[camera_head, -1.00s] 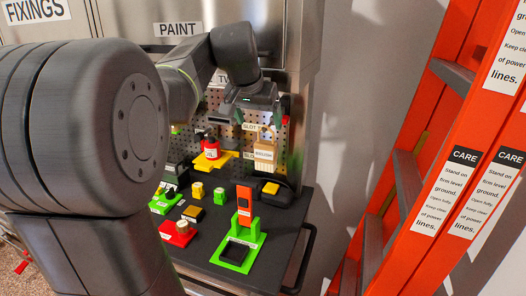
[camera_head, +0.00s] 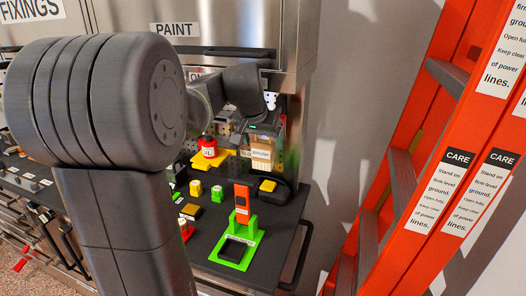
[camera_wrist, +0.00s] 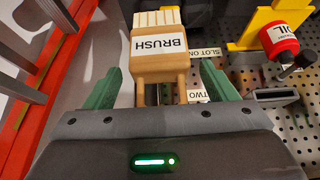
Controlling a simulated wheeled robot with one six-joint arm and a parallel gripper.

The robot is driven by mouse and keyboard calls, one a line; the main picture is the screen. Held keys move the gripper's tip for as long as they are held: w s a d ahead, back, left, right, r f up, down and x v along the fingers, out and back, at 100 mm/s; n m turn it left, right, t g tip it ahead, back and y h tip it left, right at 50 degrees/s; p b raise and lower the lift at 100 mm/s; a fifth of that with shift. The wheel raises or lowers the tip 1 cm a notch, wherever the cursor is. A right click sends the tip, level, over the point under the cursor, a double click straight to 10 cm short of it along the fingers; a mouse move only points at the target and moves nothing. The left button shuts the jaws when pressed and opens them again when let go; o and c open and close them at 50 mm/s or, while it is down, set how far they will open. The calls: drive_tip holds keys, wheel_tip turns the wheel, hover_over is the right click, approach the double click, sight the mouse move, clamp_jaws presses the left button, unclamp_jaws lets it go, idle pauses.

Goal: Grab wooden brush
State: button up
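The wooden brush (camera_head: 261,157) hangs at the pegboard at the back of the bench, with a white "BRUSH" label and pale bristles. In the wrist view the brush (camera_wrist: 160,45) is centred, its wooden handle toward my gripper. My gripper (camera_wrist: 161,72) is open, one green finger on each side of the brush's handle end, with a visible gap on both sides. In the head view my gripper (camera_head: 262,138) is right at the top of the brush, and my wrist partly hides the contact area.
A red oil can (camera_head: 208,147) sits on a yellow holder (camera_head: 226,160) left of the brush. A green stand (camera_head: 232,252) and small yellow items are on the dark bench (camera_head: 285,215). An orange ladder (camera_head: 430,170) stands to the right, and a steel cabinet wall is behind.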

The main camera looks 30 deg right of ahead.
drive_tip(key=c, duration=0.9)
drive_tip(key=shift+c, duration=0.2)
drive_tip(key=shift+r, duration=0.2)
